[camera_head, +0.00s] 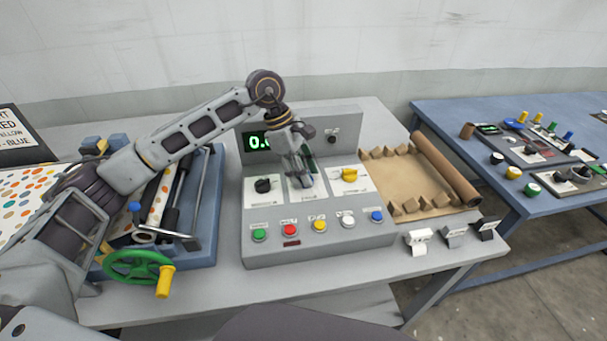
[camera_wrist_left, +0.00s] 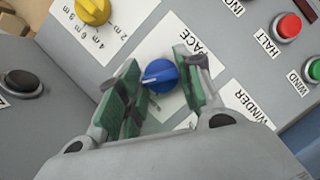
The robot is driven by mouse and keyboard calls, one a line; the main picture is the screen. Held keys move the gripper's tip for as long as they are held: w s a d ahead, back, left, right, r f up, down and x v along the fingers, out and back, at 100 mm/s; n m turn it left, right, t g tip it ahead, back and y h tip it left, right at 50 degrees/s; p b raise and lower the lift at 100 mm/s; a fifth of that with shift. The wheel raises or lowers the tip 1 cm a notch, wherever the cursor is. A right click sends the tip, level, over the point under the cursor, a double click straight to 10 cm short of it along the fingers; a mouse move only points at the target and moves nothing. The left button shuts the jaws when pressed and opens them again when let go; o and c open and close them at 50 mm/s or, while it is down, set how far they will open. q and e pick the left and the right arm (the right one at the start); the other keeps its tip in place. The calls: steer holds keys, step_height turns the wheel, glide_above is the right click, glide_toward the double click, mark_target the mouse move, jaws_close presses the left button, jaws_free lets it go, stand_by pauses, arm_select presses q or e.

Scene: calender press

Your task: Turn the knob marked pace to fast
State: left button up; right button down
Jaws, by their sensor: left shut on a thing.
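The pace knob (camera_wrist_left: 161,76) is a round blue knob on a white label plate printed PACE, seen in the left wrist view. A white mark on its face points to the left of that view. My left gripper (camera_wrist_left: 158,84) has its green-padded fingers on both sides of the knob and is shut on it. In the head view my left gripper (camera_head: 301,172) comes down on the middle plate of the grey control panel (camera_head: 375,237) and hides the knob. The speed markings around the knob are mostly covered, so I cannot read fast. My right gripper is not in view.
A black winder knob (camera_head: 263,185) and a yellow knob (camera_head: 349,175) flank the middle plate. A row of buttons, including a red halt button (camera_head: 290,230), lies in front. A lit display (camera_head: 259,142) stands behind. A green handwheel (camera_head: 138,266) is at left.

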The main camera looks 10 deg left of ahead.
arm_select(q)
steer(key=shift+r, duration=0.1)
stand_by(0.4)
steer(key=o, duration=1)
steer(key=shift+v, duration=5.95)
